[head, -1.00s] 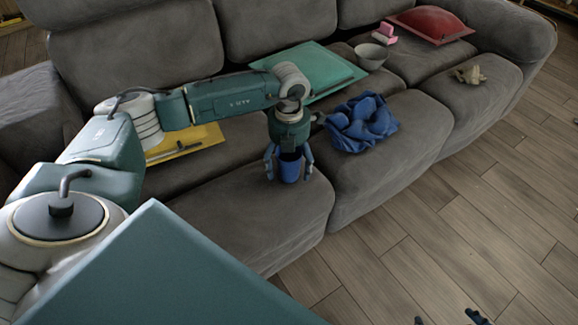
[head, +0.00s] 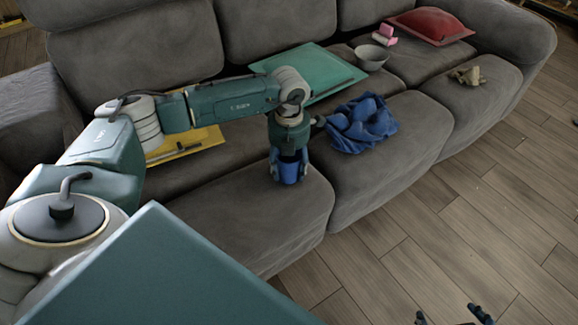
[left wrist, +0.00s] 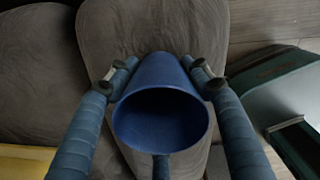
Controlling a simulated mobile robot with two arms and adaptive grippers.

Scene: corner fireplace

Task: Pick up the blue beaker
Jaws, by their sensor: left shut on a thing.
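The blue beaker (head: 289,171) stands upright on the front of the grey sofa seat, between the fingers of my left gripper (head: 288,174). In the left wrist view the beaker (left wrist: 161,112) shows its open mouth and dark inside. The left gripper (left wrist: 158,78) has its fingers closed against both sides of the beaker, with another finger below it. My right gripper (head: 470,315) shows only in part at the bottom edge of the head view.
A crumpled blue cloth (head: 361,125) lies right of the gripper. A yellow folder (head: 185,144) and a green folder (head: 315,72) lie behind. A grey bowl (head: 371,57), pink object (head: 384,36), red cushion (head: 431,26) and beige crumpled thing (head: 468,75) are farther right.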

